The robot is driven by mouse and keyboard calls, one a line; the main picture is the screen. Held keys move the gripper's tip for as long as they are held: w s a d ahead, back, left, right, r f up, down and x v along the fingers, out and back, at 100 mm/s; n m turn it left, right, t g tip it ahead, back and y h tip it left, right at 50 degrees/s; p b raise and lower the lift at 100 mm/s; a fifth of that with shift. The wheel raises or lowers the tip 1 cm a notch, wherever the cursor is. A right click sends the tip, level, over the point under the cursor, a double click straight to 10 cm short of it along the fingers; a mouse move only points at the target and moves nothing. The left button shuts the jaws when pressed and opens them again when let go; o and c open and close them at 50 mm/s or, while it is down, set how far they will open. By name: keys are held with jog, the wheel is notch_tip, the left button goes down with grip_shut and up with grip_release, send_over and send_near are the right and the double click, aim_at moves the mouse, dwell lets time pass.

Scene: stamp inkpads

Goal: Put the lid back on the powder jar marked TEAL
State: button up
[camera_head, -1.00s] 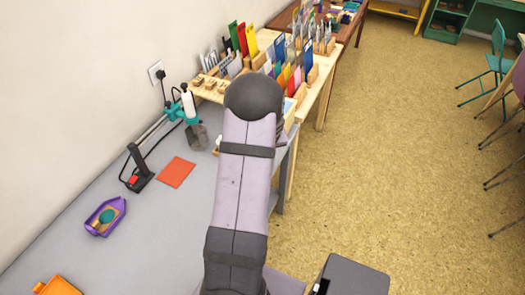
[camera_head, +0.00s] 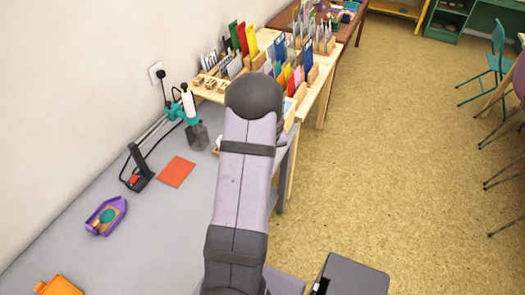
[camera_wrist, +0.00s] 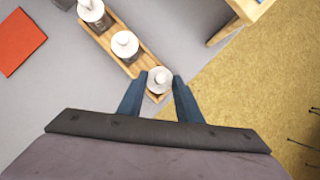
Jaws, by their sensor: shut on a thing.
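My gripper (camera_wrist: 158,82) is closed on a small white round lid (camera_wrist: 159,74) in the wrist view. The lid sits at the near end of a wooden tray (camera_wrist: 109,46). Whether the lid rests on a jar or is just above it I cannot tell. Two white-topped jars stand in the tray: a middle jar (camera_wrist: 125,44) and a far jar (camera_wrist: 91,9). No TEAL marking is readable. In the head view my arm hides the gripper and most of the tray.
An orange-red sheet (camera_head: 176,172) lies on the grey table (camera_head: 150,240), left of the jars. A purple tray (camera_head: 105,216) and an orange item (camera_head: 58,286) are further left. A teal-clamped device (camera_head: 185,108) stands by the wall. A wooden rack table (camera_head: 312,98) is behind.

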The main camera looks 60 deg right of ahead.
jog(key=o, duration=1.1)
jog(key=shift+o, duration=0.5)
jog(key=o, duration=0.4)
jog(key=shift+c, duration=0.2)
jog(key=shift+r, duration=0.15)
notch_tip(320, 180, up, 7)
jog(key=p, duration=0.7)
jog(key=shift+p, duration=0.35)
jog(key=shift+c, duration=0.5)
grip_shut()
